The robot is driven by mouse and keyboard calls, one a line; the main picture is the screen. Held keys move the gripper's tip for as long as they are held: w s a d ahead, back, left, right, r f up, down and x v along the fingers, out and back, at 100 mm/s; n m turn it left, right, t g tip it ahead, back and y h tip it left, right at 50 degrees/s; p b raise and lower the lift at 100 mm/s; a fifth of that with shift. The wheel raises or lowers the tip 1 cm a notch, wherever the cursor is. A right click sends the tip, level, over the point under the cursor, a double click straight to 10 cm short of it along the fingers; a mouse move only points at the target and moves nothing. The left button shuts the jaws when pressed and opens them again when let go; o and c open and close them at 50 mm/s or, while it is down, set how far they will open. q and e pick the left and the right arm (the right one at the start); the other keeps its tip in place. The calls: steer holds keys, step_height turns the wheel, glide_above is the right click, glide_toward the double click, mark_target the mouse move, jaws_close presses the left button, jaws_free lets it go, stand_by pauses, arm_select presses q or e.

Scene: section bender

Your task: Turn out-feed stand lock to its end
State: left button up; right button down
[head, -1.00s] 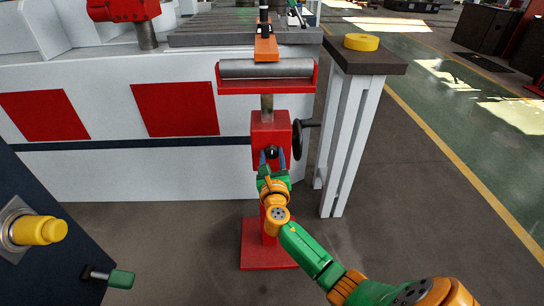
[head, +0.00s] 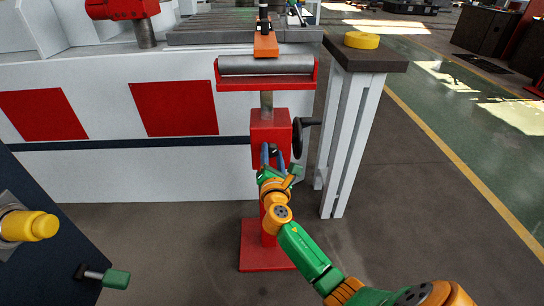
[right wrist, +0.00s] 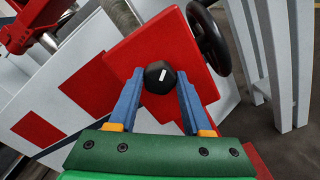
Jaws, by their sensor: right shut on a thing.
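The out-feed stand (head: 265,125) is red, with a grey roller (head: 265,66) on top and a red base plate on the floor. Its lock is a black knob (right wrist: 160,75) with a white mark, on the front face of the red block. My right gripper (head: 272,152) is at that face, its blue fingers on either side of the knob and shut on it. In the right wrist view the gripper (right wrist: 160,88) is rolled relative to the block, and the white mark lies slightly tilted. My left gripper is not in view.
A black handwheel (head: 299,138) sits on the block's right side, close to my right gripper. A grey-legged table (head: 385,62) with a yellow ring (head: 361,40) stands to the right. The white machine body is behind. Floor at right is clear.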

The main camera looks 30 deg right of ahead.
steer(key=shift+f+m, duration=0.1)
steer(key=shift+m, duration=0.4)
steer(key=shift+m+b, duration=0.4)
steer(key=shift+m, duration=1.4)
steer(key=m+b, duration=0.1)
steer(key=m, duration=0.1)
steer(key=shift+m, duration=0.4)
steer(key=shift+f+m, duration=0.1)
steer(key=shift+m, duration=0.3)
steer(key=shift+m+b, duration=0.5)
steer(key=shift+m, duration=0.5)
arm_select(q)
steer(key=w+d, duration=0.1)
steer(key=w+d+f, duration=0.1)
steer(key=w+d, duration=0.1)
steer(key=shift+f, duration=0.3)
arm_select(e)
steer(key=shift+m, duration=0.6)
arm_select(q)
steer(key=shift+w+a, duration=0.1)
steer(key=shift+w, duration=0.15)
arm_select(e)
steer(key=shift+m, duration=0.3)
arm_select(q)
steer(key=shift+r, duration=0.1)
arm_select(e)
steer(key=shift+c, duration=1.7)
jaws_free()
